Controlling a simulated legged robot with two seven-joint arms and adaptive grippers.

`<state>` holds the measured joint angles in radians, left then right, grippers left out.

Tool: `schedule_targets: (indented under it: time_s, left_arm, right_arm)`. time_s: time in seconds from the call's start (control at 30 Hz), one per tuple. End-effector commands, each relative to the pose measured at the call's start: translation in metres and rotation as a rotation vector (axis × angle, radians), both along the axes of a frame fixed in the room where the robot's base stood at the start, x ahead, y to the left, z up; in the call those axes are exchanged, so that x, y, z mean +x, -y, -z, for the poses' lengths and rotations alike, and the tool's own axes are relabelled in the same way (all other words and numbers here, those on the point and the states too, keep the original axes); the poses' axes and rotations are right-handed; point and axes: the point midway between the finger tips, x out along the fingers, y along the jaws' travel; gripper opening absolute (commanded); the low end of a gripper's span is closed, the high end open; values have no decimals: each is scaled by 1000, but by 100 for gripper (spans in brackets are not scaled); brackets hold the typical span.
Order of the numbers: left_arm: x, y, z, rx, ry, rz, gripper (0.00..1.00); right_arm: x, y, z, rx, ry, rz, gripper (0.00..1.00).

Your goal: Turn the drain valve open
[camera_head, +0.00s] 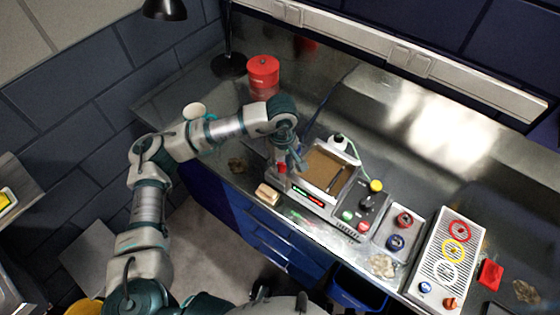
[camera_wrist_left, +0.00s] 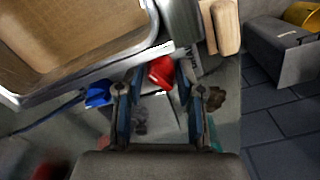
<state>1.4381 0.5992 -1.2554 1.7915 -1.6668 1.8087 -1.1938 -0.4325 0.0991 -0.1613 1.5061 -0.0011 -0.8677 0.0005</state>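The drain valve's red handle (camera_wrist_left: 161,72) shows in the left wrist view, ahead of my left fingertips and roughly between them, next to the tray-topped unit. In the head view a small red part (camera_head: 281,168) shows at the left side of this unit (camera_head: 325,170), just under my left gripper (camera_head: 290,160). My left gripper (camera_wrist_left: 160,85) is open, with its two fingers apart on either side of the red handle. I cannot tell whether they touch it. The valve body is mostly hidden. My right gripper is not in view.
A blue part (camera_wrist_left: 98,95) sits left of the red handle. A wooden-coloured block (camera_head: 268,194) lies near the bench's front edge. A red can (camera_head: 263,75) and a lamp stand behind my arm. Control boxes with knobs (camera_head: 445,260) stand to the right.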

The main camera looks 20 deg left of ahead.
Motion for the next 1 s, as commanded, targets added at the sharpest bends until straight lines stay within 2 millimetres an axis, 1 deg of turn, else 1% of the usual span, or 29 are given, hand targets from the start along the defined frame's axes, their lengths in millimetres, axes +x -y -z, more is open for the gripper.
schedule_targets:
  time_s: [0.33,0.47,0.57,0.8,0.9,1.0]
  left_arm:
    - [1,-4,0,1,0,-4,56]
    - [2,-4,-10,1,4,-4,56]
    - [2,-3,-28,1,5,-4,56]
    - [2,-2,-82,2,3,-4,56]
    - [2,-1,-99,3,3,-2,56]
    - [2,0,-111,2,1,-3,56]
  right_arm:
    - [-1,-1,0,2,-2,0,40]
    - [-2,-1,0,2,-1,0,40]
    - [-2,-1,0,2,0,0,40]
    - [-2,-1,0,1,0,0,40]
    - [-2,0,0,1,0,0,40]
    - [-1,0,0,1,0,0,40]
